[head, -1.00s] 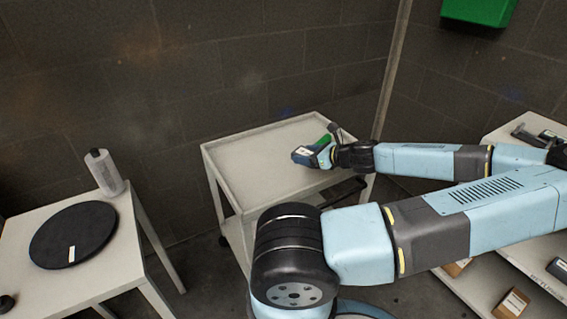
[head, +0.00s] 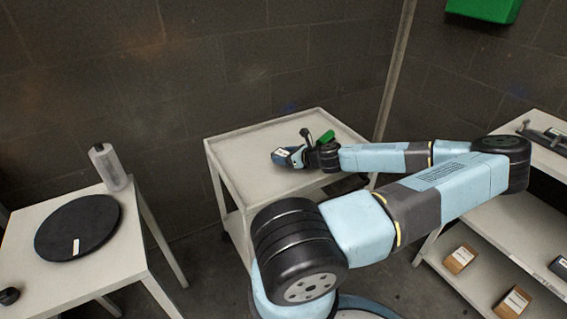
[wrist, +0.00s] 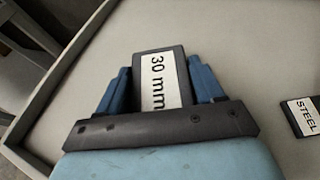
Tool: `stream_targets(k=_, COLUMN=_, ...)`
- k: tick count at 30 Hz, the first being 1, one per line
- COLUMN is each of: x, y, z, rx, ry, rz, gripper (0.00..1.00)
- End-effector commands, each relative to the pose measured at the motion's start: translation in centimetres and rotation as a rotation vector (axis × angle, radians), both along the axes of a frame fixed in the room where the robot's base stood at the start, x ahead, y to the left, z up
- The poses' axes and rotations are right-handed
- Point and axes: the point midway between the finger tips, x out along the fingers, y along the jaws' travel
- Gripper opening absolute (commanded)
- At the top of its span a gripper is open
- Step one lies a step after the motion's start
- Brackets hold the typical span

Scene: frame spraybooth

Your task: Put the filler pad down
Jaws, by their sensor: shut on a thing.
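My gripper (head: 290,156) is over the left part of the grey trolley's top (head: 245,145), low and close to the surface. In the wrist view its two blue fingers (wrist: 160,84) are shut on a dark block with a white "30 mm" label (wrist: 157,78), which I take for the filler pad. The label also shows in the head view (head: 281,152). The pad lies between the fingers, its far end sticking out. I cannot tell whether its underside touches the trolley top.
A dark block labelled "STEEL" (wrist: 303,116) lies right of the gripper in the wrist view. A green item (head: 326,137) shows just behind the gripper. The trolley has a raised rim (wrist: 72,52). A side table (head: 128,245) holds a black disc (head: 78,228) and a bottle (head: 108,167).

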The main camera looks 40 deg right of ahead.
Motion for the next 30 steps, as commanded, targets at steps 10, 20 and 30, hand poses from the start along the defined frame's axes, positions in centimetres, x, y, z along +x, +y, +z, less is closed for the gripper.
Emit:
stream_targets(k=10, x=0.5, y=0.0, z=-3.5, rx=0.001, ry=0.0, rz=0.001, gripper=0.39)
stream_targets(k=20, x=0.4, y=0.1, z=-3.7, rx=0.001, ry=0.0, rz=0.001, gripper=0.39)
stream_targets(k=30, x=0.4, y=0.1, z=-3.7, rx=0.0, ry=0.0, rz=0.001, gripper=0.92)
